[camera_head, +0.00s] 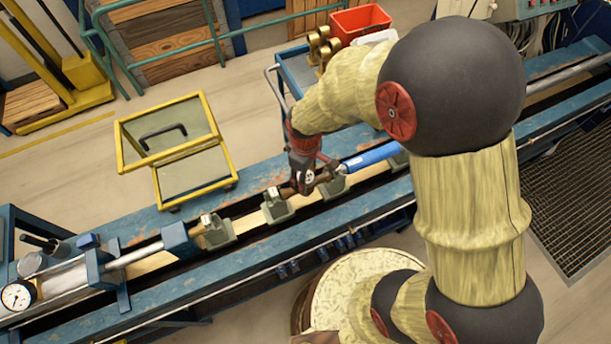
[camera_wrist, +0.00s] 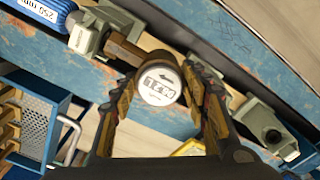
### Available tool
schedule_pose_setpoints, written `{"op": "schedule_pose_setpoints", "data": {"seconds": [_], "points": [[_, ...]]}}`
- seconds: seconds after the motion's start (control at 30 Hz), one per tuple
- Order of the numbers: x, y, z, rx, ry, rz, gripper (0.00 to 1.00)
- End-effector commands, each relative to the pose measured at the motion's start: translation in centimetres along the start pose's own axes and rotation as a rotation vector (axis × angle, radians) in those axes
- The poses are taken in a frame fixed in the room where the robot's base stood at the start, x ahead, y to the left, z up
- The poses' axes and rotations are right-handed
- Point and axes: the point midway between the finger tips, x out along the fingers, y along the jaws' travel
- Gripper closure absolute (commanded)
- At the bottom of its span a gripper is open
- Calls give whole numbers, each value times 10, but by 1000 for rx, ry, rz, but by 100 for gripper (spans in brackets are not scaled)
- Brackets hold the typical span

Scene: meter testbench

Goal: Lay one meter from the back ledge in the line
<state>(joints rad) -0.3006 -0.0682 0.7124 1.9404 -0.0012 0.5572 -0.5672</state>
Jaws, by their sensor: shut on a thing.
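My gripper (camera_head: 305,182) is shut on a meter with a brass-brown body and a round dial (camera_head: 309,177). In the wrist view the two fingers clasp the meter's sides, and its white face (camera_wrist: 160,84) with a black arrow points at the camera. One pipe end (camera_wrist: 124,49) sticks out towards the upper left. The meter is at the line on the bench, between a grey-green support (camera_head: 276,206) and another one (camera_head: 335,187) beside a blue cylinder (camera_head: 370,157). I cannot tell whether it rests on the supports.
The blue bench rail (camera_head: 150,223) runs along the line. Another support (camera_head: 216,232) stands further left, near the clamp end (camera_head: 178,240). Behind stand a cart with several brass pieces (camera_head: 322,45), a red bin (camera_head: 360,22) and a yellow-framed stand (camera_head: 195,172).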

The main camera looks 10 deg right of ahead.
Motion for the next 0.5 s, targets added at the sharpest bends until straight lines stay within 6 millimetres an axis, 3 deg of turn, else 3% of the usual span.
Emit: {"op": "schedule_pose_setpoints", "data": {"seconds": [0.17,0.2,0.5], "points": [[-1,0,-1,0,2,1,100],[-1,1,-1,0,2,1,54],[0,0,0,0,1,1,37]]}}
